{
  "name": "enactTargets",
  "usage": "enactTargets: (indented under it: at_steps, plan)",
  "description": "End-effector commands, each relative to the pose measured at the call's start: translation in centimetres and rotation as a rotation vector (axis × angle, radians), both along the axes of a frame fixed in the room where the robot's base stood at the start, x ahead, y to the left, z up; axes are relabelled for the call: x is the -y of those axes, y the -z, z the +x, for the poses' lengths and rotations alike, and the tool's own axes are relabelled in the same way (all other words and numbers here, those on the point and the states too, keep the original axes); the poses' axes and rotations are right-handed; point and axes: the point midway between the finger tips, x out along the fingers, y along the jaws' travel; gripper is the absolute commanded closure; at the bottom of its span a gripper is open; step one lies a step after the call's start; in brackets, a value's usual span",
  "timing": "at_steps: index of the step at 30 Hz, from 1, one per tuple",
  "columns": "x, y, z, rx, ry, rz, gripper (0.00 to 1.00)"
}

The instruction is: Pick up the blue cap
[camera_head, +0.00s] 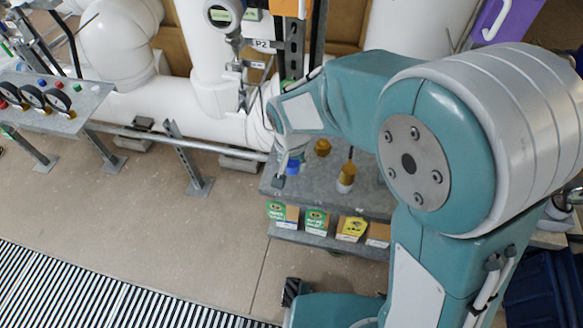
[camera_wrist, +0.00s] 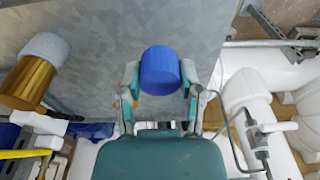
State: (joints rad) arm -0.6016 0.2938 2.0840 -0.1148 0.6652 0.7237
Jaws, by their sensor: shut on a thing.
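The blue cap (camera_wrist: 160,71) is a ribbed blue cylinder in the middle of the wrist view, between the two fingers of my gripper (camera_wrist: 160,84). The fingers touch it on both sides and are shut on it. The grey metal shelf top (camera_wrist: 100,25) lies behind it; I cannot tell whether the cap touches it. In the head view the blue cap (camera_head: 293,167) shows small below my gripper (camera_head: 286,172), near the left end of the shelf top. My arm hides part of the shelf.
A brass piece with a whitish end (camera_wrist: 27,82) stands near the cap; it also shows in the head view (camera_head: 346,178). A second brass piece (camera_head: 322,147) is behind. Several small boxes (camera_head: 316,219) sit on the lower shelf. White pipes (camera_head: 205,60) run behind.

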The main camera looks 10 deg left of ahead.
Motion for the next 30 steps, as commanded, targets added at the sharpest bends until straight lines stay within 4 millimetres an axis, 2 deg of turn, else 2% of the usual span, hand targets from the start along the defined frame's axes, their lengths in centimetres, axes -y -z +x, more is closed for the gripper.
enactTargets:
  at_steps: [9, 15, 21, 30]
  plan:
    - [2.5, -5.6, -4.1, 0.002, -0.002, 0.001, 0.77]
    - [4.6, -7.3, -7.6, 0.000, -0.002, 0.000, 0.77]
    - [6.2, -8.6, -10.2, -0.001, -0.001, -0.001, 0.77]
    - [7.1, -9.3, -11.7, -0.003, -0.001, -0.003, 0.77]
